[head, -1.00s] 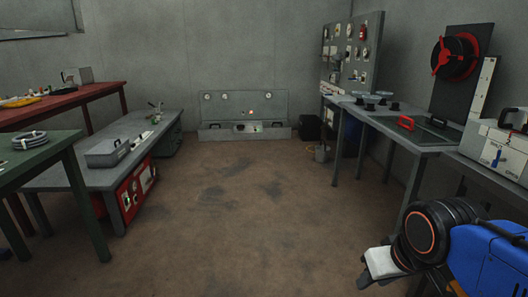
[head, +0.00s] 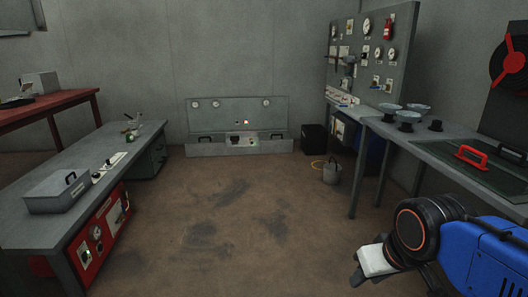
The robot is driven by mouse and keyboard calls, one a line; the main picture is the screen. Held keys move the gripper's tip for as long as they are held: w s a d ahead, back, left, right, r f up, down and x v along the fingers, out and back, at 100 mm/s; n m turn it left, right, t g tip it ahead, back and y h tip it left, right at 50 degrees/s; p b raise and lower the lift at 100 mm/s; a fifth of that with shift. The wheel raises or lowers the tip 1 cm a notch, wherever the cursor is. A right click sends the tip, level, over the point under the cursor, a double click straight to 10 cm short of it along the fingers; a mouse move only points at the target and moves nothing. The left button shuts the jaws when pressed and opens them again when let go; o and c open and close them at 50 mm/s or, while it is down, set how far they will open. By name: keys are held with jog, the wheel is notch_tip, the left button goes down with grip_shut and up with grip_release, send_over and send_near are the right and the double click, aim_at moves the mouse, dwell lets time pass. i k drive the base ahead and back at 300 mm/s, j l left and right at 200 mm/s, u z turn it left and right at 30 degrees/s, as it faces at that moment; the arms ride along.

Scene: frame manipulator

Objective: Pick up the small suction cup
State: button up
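Several small cup-shaped pieces stand together on the right grey table (head: 445,160). Two have pale blue-grey round tops, one pale cup (head: 390,107) behind and another pale cup (head: 408,117) in front of it. A small dark piece (head: 435,125) stands to their right. I cannot tell which one is the small suction cup. A red handle (head: 470,156) lies on a dark panel nearer me on the same table. My gripper (head: 370,268) is at the lower right, low in front of the table and well apart from the cups. Its fingers are too unclear to tell whether they are open.
A grey panel with gauges (head: 375,50) stands behind the right table. A bucket (head: 331,173) and a black box (head: 314,138) are on the floor near it. A long grey bench (head: 80,180) with a metal box is at left. The brown floor (head: 230,220) between is clear.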

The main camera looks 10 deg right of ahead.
aim_at(389, 113)
jog(key=i+z, duration=0.1)
jog(key=i, duration=0.75)
jog(key=i+j+z, duration=0.15)
jog(key=i, duration=0.65)
